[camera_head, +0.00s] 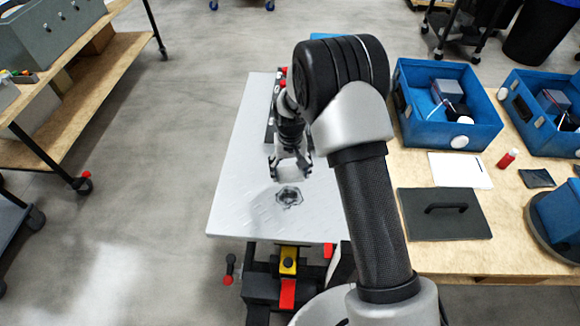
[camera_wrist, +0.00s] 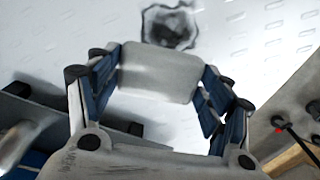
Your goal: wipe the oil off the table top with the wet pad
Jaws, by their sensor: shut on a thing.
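The oil (camera_head: 289,196) is a dark, ring-like smear on the light grey table top (camera_head: 240,165), near its front end. It also shows at the top of the wrist view (camera_wrist: 168,26). My gripper (camera_head: 290,170) is over the table, just behind the oil in the head view. In the wrist view my gripper (camera_wrist: 160,85) is shut on the pale wet pad (camera_wrist: 158,72), which sits between its blue-lined fingers. The pad and the oil appear apart. The pad cannot be made out clearly in the head view.
A wooden bench to the right holds blue boxes (camera_head: 450,140), a dark lidded plate with a handle (camera_head: 445,222), a white sheet (camera_head: 460,170) and a small red bottle (camera_head: 507,159). A wooden shelf cart (camera_head: 85,100) stands left. Floor between is clear.

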